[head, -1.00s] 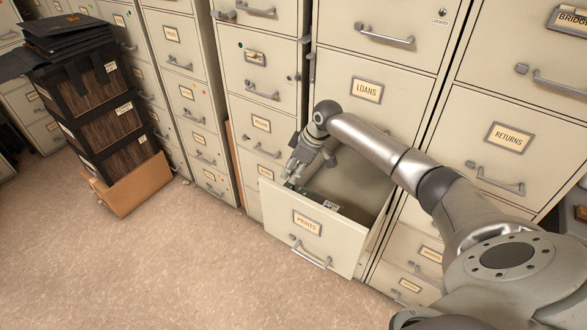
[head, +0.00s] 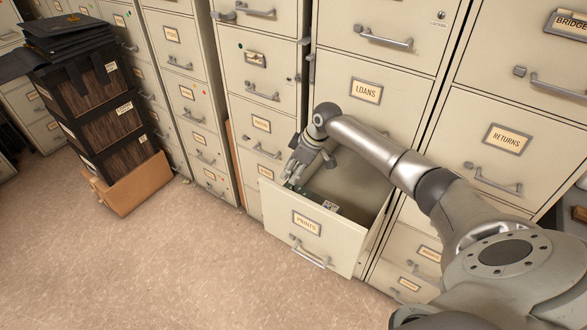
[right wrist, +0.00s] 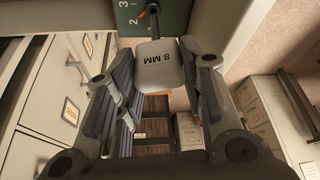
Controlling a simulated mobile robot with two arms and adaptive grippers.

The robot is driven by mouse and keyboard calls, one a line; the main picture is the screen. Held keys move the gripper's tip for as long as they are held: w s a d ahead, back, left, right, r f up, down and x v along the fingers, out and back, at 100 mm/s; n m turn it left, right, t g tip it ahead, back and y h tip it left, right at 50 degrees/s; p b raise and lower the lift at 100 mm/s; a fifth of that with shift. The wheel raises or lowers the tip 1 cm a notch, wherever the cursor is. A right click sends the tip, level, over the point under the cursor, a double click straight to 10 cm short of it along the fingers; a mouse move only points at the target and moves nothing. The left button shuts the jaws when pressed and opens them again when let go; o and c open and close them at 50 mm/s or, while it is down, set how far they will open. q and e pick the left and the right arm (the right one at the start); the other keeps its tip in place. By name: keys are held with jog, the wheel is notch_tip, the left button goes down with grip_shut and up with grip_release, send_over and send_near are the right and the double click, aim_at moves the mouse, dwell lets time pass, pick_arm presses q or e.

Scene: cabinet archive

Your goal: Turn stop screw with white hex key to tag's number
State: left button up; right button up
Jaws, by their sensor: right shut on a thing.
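My right gripper (head: 291,176) is low over the left inner side of the open drawer (head: 312,238) labelled PRINTS. In the right wrist view my right gripper (right wrist: 160,75) is shut on the white hex key (right wrist: 159,64), whose handle reads "8 MM". Its dark shaft runs up to a green plate (right wrist: 178,18) with the numbers 3 and 2 visible. The shaft's end is at a dark round spot on the plate; I cannot tell how it sits on the stop screw. A small tag (head: 331,206) lies in the drawer, too small to read. My left gripper is out of view.
Cabinets surround the drawer, with a LOANS drawer (head: 366,91) above and a RETURNS drawer (head: 507,138) to the right. The floor (head: 170,270) in front is clear.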

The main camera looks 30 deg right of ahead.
jog(key=shift+f+b, duration=0.7)
jog(key=shift+f, duration=0.55)
jog(key=shift+r, duration=0.1)
